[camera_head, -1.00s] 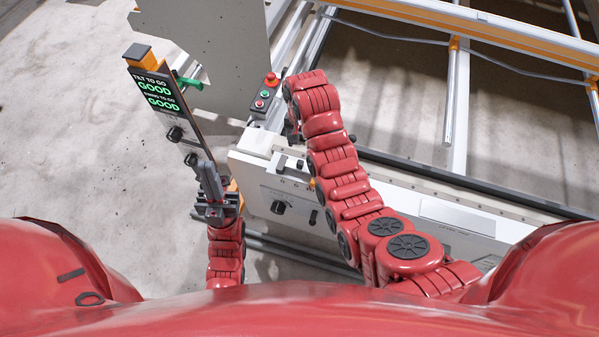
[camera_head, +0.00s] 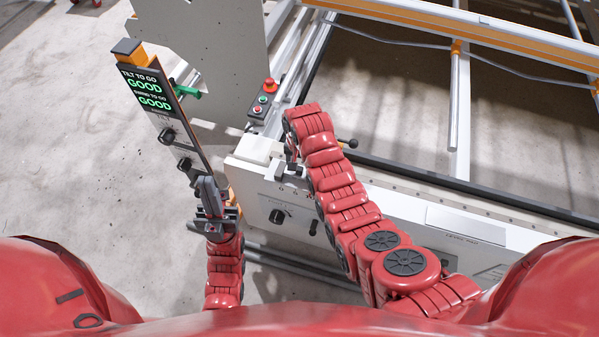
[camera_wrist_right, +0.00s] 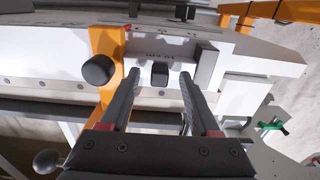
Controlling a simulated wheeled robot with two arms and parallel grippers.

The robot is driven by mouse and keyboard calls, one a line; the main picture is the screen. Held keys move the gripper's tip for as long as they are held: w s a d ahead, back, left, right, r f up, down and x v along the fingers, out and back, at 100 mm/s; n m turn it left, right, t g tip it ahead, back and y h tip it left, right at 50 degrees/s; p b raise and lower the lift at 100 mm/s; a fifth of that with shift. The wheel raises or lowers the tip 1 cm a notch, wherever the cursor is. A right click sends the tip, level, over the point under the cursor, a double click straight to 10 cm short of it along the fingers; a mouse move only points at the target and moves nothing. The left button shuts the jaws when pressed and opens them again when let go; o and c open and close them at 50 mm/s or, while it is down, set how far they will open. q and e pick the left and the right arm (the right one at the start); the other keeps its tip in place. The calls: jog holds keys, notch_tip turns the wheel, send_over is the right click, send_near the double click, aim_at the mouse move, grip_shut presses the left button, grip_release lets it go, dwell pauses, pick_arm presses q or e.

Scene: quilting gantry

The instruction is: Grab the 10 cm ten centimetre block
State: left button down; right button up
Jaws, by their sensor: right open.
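In the right wrist view, a pale block (camera_wrist_right: 143,48) carries an upside-down "10 cm" label and a dark knob (camera_wrist_right: 160,73). My right gripper (camera_wrist_right: 158,73) is open, its two fingers reaching toward the block with the knob between their tips. I cannot tell whether the fingers touch it. In the head view, my right gripper is mostly hidden behind its own wrist above the white machine housing (camera_head: 330,215). My left gripper (camera_head: 208,192) points up in front of the lower end of a control panel (camera_head: 160,110); its finger gap is unclear.
A round black knob (camera_wrist_right: 98,69) and an orange bracket (camera_wrist_right: 108,45) are left of the block in the wrist view. A dark grey piece (camera_wrist_right: 207,66) is close on its right. A red-button box (camera_head: 263,100) and gantry rails (camera_head: 460,95) lie beyond.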

jog(key=shift+f, duration=0.1)
grip_shut()
dwell(0.5)
